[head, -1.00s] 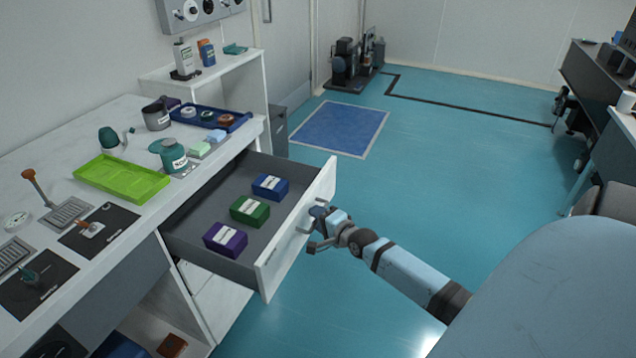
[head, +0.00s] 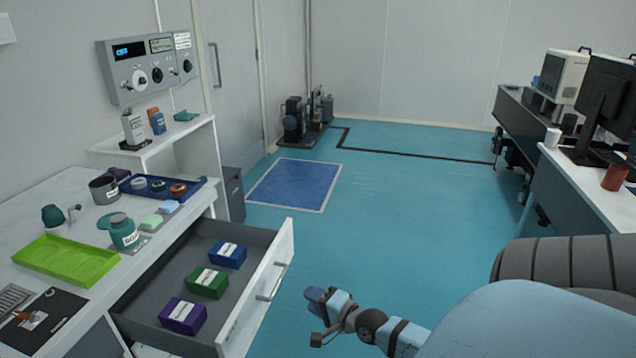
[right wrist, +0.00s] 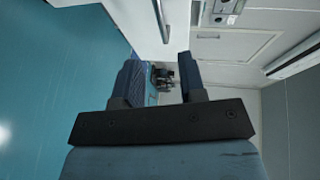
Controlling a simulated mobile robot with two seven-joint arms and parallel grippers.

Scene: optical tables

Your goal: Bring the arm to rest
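My right arm reaches in from the lower right in the head view. Its gripper (head: 320,311) is clear of the drawer handle (head: 271,283), a short way to its right over the floor. In the right wrist view the two dark blue fingers of this gripper (right wrist: 161,72) stand apart with nothing between them. The grey drawer (head: 234,295) stands pulled out and holds a blue box (head: 228,255), a green box (head: 207,281) and a purple box (head: 183,316). My left gripper is not in view.
The white bench (head: 75,195) on the left carries a green tray (head: 66,262), a labelled jar (head: 124,234) and a blue tray (head: 163,187). A desk with a monitor (head: 604,100) stands at the right. The teal floor (head: 400,215) between them is clear.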

